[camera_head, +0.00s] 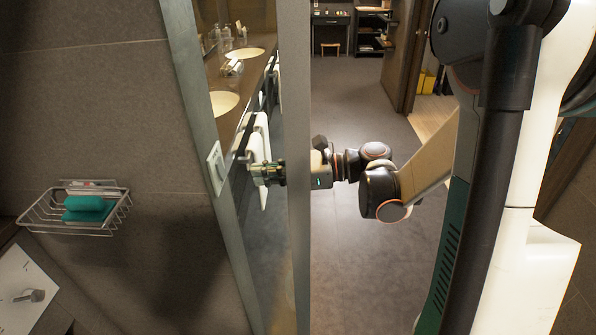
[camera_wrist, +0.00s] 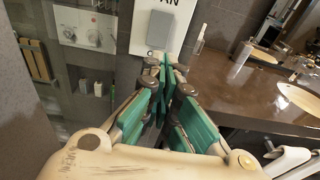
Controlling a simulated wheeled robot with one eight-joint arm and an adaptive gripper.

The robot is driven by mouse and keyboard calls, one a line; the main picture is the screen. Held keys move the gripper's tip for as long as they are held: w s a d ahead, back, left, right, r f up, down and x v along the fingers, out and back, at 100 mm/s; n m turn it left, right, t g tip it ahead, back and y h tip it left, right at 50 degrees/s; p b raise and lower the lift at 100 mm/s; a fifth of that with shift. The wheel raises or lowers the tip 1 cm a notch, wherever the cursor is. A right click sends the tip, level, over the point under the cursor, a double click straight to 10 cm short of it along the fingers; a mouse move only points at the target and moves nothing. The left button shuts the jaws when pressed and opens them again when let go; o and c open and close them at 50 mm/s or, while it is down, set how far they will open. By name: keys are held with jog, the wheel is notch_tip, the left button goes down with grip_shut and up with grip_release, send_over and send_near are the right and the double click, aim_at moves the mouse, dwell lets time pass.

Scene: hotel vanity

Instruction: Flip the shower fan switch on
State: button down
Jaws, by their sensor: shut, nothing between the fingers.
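The fan switch (camera_wrist: 158,29) is a grey rocker on a white plate with partly cut-off lettering at the top of the wrist view. In the head view, the white switch plate (camera_head: 215,168) is on the narrow wall edge left of the glass. My gripper (camera_wrist: 170,62) is shut and empty, its teal finger pads together. Its tips are just below and in front of the rocker in the wrist view. In the head view, my gripper (camera_head: 243,160) points left at the plate, with a small gap showing. I cannot tell the rocker's tilt or any contact.
A glass panel edge (camera_head: 297,170) stands in front of my arm in the head view. A wire basket (camera_head: 47,215) with teal soap (camera_head: 88,207) is on the left wall.

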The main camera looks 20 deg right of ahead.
jog(key=shift+s+a+b+x, duration=0.1)
jog(key=shift+b+x, duration=0.1)
jog(key=shift+x, duration=0.65)
jog(key=shift+s+a+b+x, duration=0.1)
jog(key=shift+s+b+x, duration=0.1)
jog(key=shift+x, duration=0.7)
jog(key=shift+s+b+x, duration=0.1)
jog(key=shift+b+x, duration=0.1)
jog(key=shift+x, duration=0.65)
jog(key=shift+r, duration=0.15)
jog(key=shift+a, duration=0.1)
jog(key=shift+w+a+f, duration=0.2)
jog(key=shift+w+a, duration=0.05)
jog(key=shift+a, duration=0.15)
